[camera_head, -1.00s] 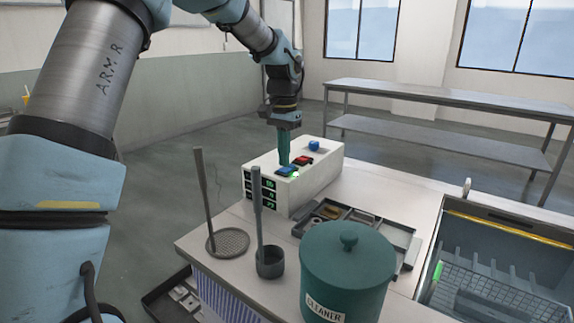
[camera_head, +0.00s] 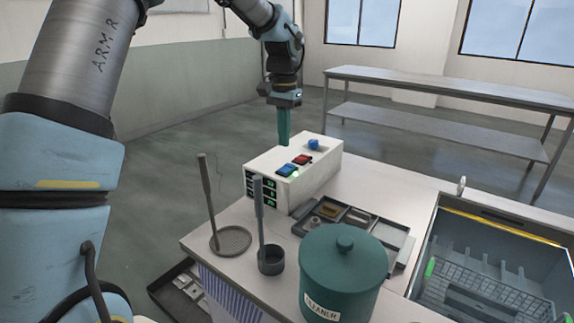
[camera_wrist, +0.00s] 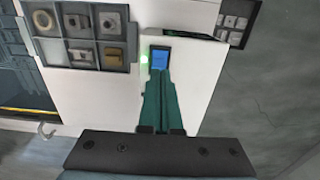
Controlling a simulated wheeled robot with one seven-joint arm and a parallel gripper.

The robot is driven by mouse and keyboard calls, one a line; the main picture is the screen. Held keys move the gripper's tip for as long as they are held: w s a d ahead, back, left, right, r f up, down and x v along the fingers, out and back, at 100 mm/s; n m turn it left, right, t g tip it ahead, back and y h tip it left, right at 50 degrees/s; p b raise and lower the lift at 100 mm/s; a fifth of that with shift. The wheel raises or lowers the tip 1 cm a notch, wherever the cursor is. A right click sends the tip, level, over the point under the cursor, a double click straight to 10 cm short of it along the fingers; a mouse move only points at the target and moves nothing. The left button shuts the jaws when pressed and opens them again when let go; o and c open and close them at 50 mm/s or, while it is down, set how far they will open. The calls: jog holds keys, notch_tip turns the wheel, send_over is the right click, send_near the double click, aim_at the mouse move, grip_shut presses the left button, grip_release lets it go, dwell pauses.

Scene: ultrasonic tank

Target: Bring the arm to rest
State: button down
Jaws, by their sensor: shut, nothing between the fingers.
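My gripper (camera_head: 284,142) points down with its green fingers together, empty. In the head view its tips appear at the back edge of the white control box (camera_head: 322,175), which has green displays on its front. On the box top are a blue button (camera_head: 286,169), a red button (camera_head: 302,159) and a blue knob (camera_head: 314,144). A small green light glows beside the nearer blue button. In the wrist view the closed fingers (camera_wrist: 160,85) reach toward the blue button (camera_wrist: 159,59); they appear clear of it in the head view.
A green lidded cleaner pot (camera_head: 343,275), a mesh skimmer (camera_head: 231,241), a dark cup with a handle (camera_head: 271,262) and a parts tray (camera_head: 397,238) stand on the bench. The open tank (camera_head: 428,290) is at right. A metal table (camera_head: 440,86) stands behind. Floor left of the box is clear.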

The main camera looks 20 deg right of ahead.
jog(key=a+f+n, duration=0.2)
jog(key=a+n, duration=0.3)
jog(key=a, duration=1.6)
jog(key=s+a+f+n, duration=0.1)
jog(key=s+a+n, duration=0.2)
jog(key=s+a, duration=0.2)
jog(key=s+a+f+n+t, duration=0.1)
jog(key=s+a+f+n, duration=0.1)
jog(key=s+a, duration=0.4)
jog(key=a+n, duration=0.1)
jog(key=a, duration=0.3)
jog(key=shift+a+f+t, duration=0.25)
jog(key=shift+a+t, duration=0.05)
jog(key=shift+a, duration=0.05)
